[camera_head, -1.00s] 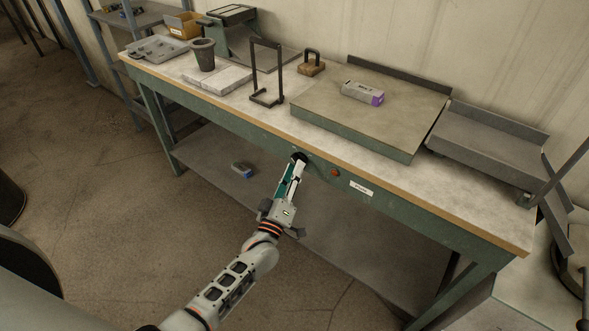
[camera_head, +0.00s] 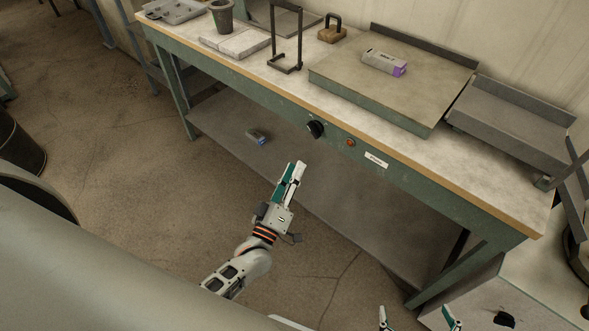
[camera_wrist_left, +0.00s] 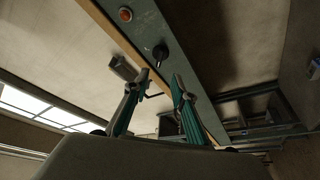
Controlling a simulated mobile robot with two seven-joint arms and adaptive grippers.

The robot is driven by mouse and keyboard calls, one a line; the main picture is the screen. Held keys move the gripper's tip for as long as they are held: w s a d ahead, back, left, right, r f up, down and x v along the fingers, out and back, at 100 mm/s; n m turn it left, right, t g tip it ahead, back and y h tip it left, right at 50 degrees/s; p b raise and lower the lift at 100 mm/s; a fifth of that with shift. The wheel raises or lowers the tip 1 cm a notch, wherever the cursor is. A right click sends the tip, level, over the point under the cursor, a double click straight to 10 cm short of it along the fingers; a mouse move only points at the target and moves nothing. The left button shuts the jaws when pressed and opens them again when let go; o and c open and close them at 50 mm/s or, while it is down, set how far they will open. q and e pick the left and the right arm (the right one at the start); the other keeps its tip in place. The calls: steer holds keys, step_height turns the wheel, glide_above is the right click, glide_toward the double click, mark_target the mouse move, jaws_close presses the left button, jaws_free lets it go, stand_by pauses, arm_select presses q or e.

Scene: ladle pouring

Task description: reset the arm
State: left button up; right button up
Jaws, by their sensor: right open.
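My left gripper (camera_head: 296,172) hangs in the air in front of the bench, below its green front panel. It also shows in the left wrist view (camera_wrist_left: 162,78), where its two fingers stand apart with nothing between them. A black knob (camera_head: 315,129) on the front panel is clear of the fingers; it also shows in the left wrist view (camera_wrist_left: 160,52). My right gripper (camera_head: 417,318) shows only its fingertips at the bottom edge of the head view. They are wide apart, and the rest of it is out of frame.
The bench (camera_head: 400,174) carries a raised plate with a grey and purple box (camera_head: 384,62), a black frame stand (camera_head: 285,66), a grey cup (camera_head: 221,16) and a wooden-based weight (camera_head: 332,30). An orange button (camera_head: 350,142) sits beside the knob.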

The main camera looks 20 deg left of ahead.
arm_select(q)
steer(key=s+f+m+g, duration=0.5)
steer(key=s+f+m, duration=0.1)
steer(key=s, duration=0.4)
steer(key=s+f+m+g+h, duration=0.1)
steer(key=s+f+m+g, duration=0.4)
steer(key=s, duration=0.6)
steer(key=shift+a+f+m+h, duration=0.15)
steer(key=shift+f+m+h, duration=0.15)
steer(key=shift+f+m, duration=0.65)
